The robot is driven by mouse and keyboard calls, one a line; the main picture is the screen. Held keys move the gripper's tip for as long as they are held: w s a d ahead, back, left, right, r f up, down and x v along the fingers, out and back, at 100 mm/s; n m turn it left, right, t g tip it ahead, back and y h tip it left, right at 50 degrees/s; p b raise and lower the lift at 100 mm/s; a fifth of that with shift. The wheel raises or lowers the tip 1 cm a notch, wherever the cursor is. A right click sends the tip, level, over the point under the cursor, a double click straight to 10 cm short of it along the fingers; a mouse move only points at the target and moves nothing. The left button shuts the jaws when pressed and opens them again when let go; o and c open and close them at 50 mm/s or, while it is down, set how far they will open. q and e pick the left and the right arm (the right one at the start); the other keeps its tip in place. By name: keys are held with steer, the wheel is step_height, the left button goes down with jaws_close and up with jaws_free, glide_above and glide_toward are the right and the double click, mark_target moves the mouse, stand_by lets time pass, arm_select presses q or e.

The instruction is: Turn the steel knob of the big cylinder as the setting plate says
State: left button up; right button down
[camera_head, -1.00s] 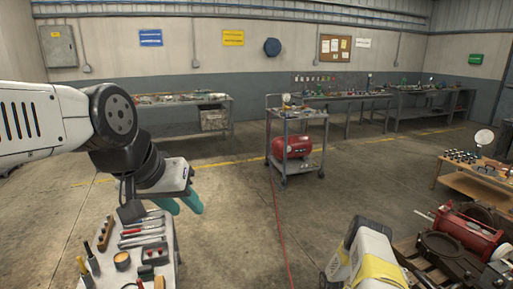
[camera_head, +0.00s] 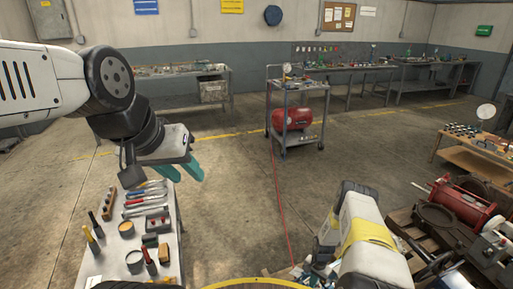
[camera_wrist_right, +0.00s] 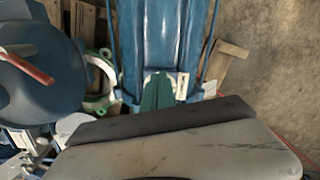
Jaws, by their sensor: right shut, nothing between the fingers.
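In the right wrist view, a large blue cylindrical body (camera_wrist_right: 160,35) stands beyond my right gripper (camera_wrist_right: 158,92), whose green fingers are shut with nothing between them. A rounded dark blue part (camera_wrist_right: 30,90) with a red bar is at the left. I cannot tell which is the big cylinder, and I cannot make out a steel knob or setting plate. My left gripper (camera_head: 185,170) is at the left in the head view, above the floor by a tool table, its teal fingers slightly apart and empty. My right gripper's fingers are not clear in the head view.
A tool table (camera_head: 168,262) stands below my left gripper. A grey cart (camera_head: 300,87) with a red tank (camera_head: 293,118) is further back. A red cylindrical machine (camera_head: 465,205) and a wooden bench (camera_head: 475,158) are at the right. A yellow curved rim (camera_head: 250,282) shows at the bottom.

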steer(key=shift+w+d+r, duration=0.1)
steer(key=shift+d+r, duration=0.05)
steer(key=shift+r, duration=2.65)
